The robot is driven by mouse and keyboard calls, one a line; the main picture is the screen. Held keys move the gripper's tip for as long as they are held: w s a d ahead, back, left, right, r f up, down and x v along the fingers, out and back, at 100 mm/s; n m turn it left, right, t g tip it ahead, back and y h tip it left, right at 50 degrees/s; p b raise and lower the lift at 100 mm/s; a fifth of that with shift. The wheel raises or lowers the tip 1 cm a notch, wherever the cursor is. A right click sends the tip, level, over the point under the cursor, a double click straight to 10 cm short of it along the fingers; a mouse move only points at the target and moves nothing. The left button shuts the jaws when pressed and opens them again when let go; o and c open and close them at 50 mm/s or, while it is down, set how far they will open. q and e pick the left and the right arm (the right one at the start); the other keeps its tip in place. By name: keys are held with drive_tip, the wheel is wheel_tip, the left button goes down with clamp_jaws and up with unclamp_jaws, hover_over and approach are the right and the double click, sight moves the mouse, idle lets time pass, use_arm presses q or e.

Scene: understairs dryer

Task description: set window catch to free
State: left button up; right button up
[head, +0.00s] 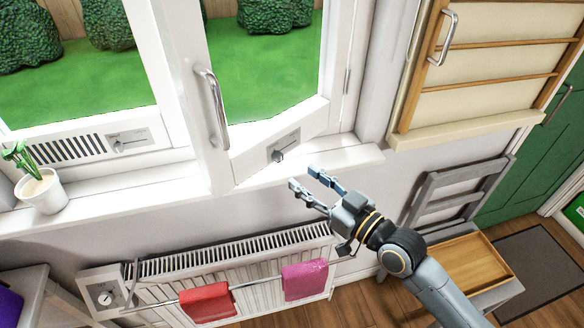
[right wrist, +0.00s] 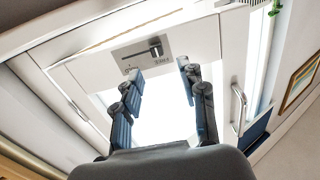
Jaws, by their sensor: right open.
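A grey window catch plate (head: 284,146) with a small dark knob sits on the bottom rail of the right window sash. The knob is near the plate's lower left end in the head view. The plate also shows in the right wrist view (right wrist: 142,54), just beyond my fingertips, with its lever toward the right end. Its lettering is too small to read. My right gripper (head: 304,178) is open and empty, below and slightly right of the catch, apart from it; its two fingers also frame the view in the right wrist view (right wrist: 160,70). My left gripper is out of view.
A similar plate (head: 128,141) is on the left window beside a vent. A metal handle (head: 213,105) stands out left of the catch. A potted plant (head: 41,188) is on the sill. A radiator (head: 235,262) with red and pink cloths is below.

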drive_tip(key=shift+v, duration=2.25)
drive_tip(key=shift+a+f, duration=0.1)
